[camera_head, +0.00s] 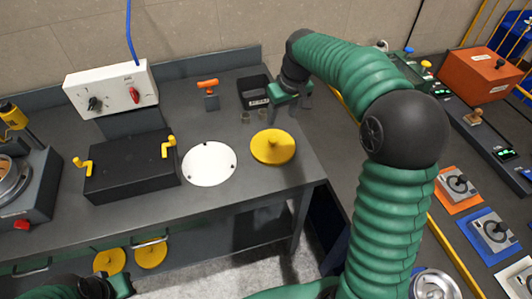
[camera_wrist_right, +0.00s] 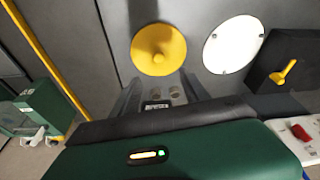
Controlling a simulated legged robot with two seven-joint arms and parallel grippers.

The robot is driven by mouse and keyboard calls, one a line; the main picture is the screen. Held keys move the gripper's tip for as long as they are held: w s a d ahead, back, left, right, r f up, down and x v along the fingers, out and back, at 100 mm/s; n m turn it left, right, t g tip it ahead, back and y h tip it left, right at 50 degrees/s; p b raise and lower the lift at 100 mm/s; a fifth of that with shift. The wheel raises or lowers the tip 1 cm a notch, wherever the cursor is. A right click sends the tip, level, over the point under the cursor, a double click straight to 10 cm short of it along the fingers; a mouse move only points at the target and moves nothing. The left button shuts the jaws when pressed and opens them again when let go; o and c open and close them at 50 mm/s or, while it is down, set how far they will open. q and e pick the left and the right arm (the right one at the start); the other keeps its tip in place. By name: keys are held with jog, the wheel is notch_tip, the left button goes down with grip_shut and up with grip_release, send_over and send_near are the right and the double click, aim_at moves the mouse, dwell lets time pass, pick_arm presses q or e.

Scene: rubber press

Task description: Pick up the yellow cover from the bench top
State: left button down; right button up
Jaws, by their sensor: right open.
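The yellow cover (camera_head: 272,146), a round disc with a central knob, lies flat on the grey bench top (camera_head: 225,205), right of a white disc. It also shows in the right wrist view (camera_wrist_right: 158,50), just beyond my fingertips. My right gripper (camera_head: 290,100) is open and empty above the bench's back right part, behind the cover and apart from it. In the right wrist view its two fingers (camera_wrist_right: 158,82) are spread. My left gripper (camera_head: 118,284) shows only partly at the bottom left; its fingers cannot be made out.
A white disc (camera_head: 209,164) and a black box (camera_head: 132,166) with yellow handles lie left of the cover. A small black bin (camera_head: 253,92) and small cylinders (camera_head: 245,117) are near my right gripper. More yellow discs (camera_head: 150,256) sit below. Another bench (camera_head: 450,150) stands right.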

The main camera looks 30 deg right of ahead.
notch_tip(320, 180, down, 3)
jog(key=d, duration=0.1)
send_over(274, 140)
jog(key=s+a, duration=0.1)
jog(key=a, duration=0.1)
notch_tip(274, 140, down, 7)
jog(key=shift+s+d+f, duration=0.1)
jog(key=shift+f, duration=0.05)
jog(key=f, duration=0.1)
jog(key=d+f, duration=0.1)
jog(key=f, duration=0.1)
jog(key=w+d+f, duration=0.1)
jog(key=f, duration=0.1)
jog(key=shift+d, duration=0.15)
jog(key=shift+w+f, duration=0.15)
jog(key=shift+f, duration=0.05)
jog(key=shift+a+r, duration=0.15)
jog(key=shift+a, duration=0.2)
jog(key=shift+c, duration=0.3)
jog(key=shift+a+r, duration=0.15)
jog(key=shift+a, duration=0.1)
jog(key=c, duration=0.5)
jog(key=shift+d, duration=0.1)
jog(key=c, duration=0.5)
pick_arm(q)
jog(key=shift+s+a, duration=0.1)
jog(key=shift+s, duration=0.15)
pick_arm(e)
jog(key=shift+d, duration=0.25)
grip_shut()
